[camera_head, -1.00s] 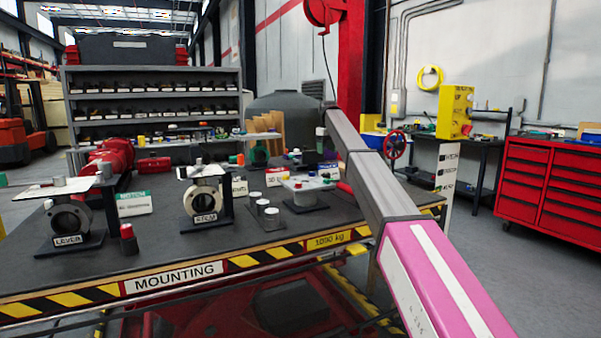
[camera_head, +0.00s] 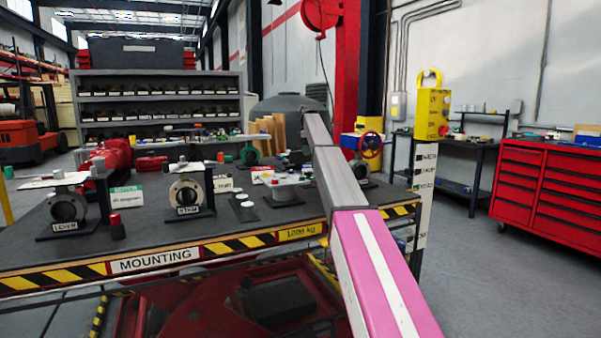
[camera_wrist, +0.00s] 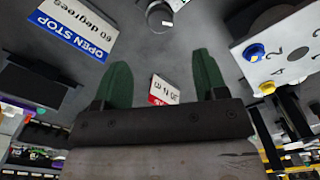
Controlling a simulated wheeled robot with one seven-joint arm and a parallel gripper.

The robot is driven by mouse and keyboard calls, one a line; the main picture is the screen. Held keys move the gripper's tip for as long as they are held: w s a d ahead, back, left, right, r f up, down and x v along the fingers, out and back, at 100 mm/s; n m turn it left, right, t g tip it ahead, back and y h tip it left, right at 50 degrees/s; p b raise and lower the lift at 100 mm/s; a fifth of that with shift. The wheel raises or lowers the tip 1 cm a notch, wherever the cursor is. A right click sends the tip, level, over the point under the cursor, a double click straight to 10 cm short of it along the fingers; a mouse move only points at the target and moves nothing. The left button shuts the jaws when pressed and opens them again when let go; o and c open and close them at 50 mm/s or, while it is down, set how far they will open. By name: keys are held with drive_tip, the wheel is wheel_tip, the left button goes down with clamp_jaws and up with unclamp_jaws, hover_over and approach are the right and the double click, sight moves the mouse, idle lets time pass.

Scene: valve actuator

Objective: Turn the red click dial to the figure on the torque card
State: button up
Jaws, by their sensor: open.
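My gripper (camera_wrist: 163,80) shows in the wrist view as two green fingers, spread apart with nothing between them. Beyond them a small red-and-white card (camera_wrist: 161,88) lies near the table surface; its figure is upside down and I cannot read it surely. In the head view my arm hides the gripper. A red-capped part (camera_head: 115,219) stands at the table's left front; I cannot tell whether it is the red click dial.
In the wrist view a blue-and-white "OPEN STOP" card (camera_wrist: 80,28) lies left, and a white plate (camera_wrist: 285,50) with blue and yellow knobs lies right. In the head view the LEVER valve (camera_head: 65,207) and STEM valve (camera_head: 187,193) stand on the table (camera_head: 140,241).

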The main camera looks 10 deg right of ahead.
sight(308, 173)
wheel_tip(308, 173, down, 10)
drive_tip(key=shift+f, duration=0.1)
drive_tip(key=c, duration=0.9)
